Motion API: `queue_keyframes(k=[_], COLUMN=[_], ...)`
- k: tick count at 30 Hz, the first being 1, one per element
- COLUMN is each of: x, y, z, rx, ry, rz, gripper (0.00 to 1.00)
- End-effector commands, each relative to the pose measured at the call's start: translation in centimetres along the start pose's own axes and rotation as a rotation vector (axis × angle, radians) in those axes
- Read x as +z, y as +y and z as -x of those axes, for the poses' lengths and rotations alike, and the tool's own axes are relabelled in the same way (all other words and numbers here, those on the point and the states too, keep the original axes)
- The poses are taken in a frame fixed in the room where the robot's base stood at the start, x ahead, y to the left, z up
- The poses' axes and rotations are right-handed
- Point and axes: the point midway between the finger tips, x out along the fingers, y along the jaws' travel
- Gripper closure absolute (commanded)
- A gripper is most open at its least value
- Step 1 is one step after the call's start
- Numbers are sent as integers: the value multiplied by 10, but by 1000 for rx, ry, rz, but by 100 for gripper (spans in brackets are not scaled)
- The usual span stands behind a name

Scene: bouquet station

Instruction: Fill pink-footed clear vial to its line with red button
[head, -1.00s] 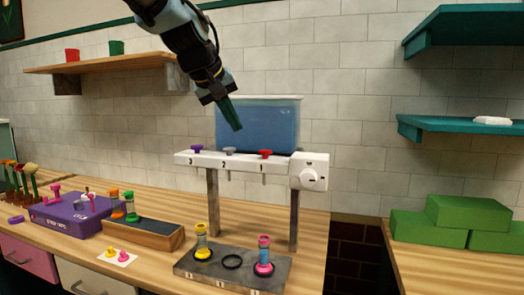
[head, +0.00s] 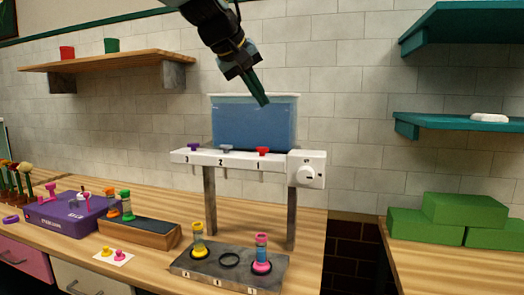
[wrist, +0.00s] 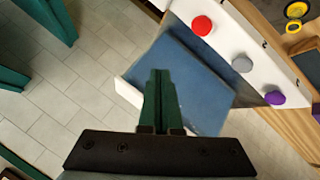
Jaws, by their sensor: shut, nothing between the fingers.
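The pink-footed clear vial (head: 262,254) stands upright on the right ring of the grey base plate (head: 228,277), under the dispenser. Blue shows in its upper part; its exact level against the line is too small to tell. The red button (head: 262,151) is on top of the white dispenser bar at number 1, and it also shows in the wrist view (wrist: 201,26). My gripper (head: 264,102) is shut and empty, in front of the blue water tank (head: 254,130) and above the red button, apart from it. In the wrist view its green fingers (wrist: 160,85) are together.
Grey (head: 227,149) and purple (head: 193,147) buttons sit left of the red one. A white dial box (head: 307,169) is at the bar's right end. A yellow-footed vial (head: 198,246) stands on the plate's left ring; the middle ring is empty. Teal shelves (head: 465,123) are at right.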

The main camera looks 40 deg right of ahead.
Motion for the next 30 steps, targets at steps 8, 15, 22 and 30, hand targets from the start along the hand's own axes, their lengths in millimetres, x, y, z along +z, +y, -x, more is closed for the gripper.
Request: queue_keyframes(k=[8,15,22,30], x=[19,36,42,41], y=[-19,-36,-42,-41], z=[-26,-49,-57,-56], rx=[0,-1,0,0], ry=[-1,-1,0,0], rz=[0,0,0,0], gripper=[100,100,100,100])
